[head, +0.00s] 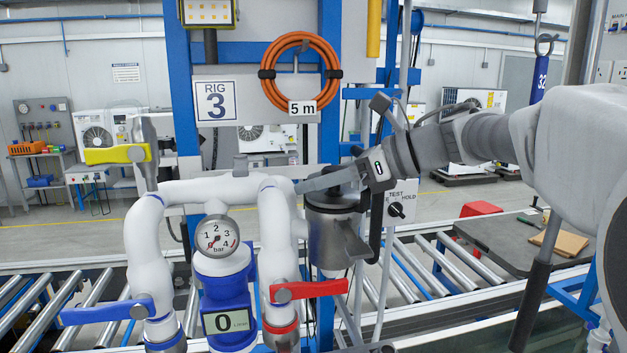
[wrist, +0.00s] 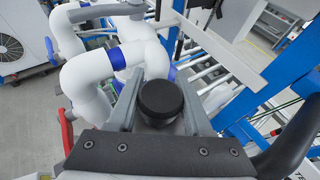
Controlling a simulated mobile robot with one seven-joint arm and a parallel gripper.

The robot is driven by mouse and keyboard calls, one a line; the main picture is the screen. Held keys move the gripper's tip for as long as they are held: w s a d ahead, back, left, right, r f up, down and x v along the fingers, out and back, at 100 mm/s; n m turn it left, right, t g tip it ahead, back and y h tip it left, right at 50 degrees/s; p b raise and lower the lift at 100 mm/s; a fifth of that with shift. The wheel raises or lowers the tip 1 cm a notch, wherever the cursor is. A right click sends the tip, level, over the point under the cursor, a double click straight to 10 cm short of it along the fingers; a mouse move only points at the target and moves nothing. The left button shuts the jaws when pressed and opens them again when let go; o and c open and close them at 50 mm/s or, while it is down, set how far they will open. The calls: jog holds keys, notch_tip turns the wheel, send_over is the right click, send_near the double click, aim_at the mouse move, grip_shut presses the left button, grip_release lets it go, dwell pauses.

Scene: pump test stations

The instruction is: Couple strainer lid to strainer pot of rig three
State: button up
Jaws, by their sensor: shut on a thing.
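My gripper (head: 328,184) reaches in from the right at the top of the strainer pot (head: 328,243), a grey metal cylinder right of the white pipework. It is shut on the dark strainer lid (head: 334,204), which is level and in line with the pot's mouth. The lid hides the pot's mouth, so I cannot tell whether the lid is fully seated. A Rig 3 sign (head: 216,101) hangs behind.
White pipes carry a yellow lever (head: 117,154), a blue lever (head: 105,311), a red lever (head: 309,290) and a pressure gauge (head: 217,236) close left of the pot. A switch box (head: 400,202) and blue upright stand close behind. A roller conveyor (head: 440,265) runs behind.

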jog(key=o, duration=1.2)
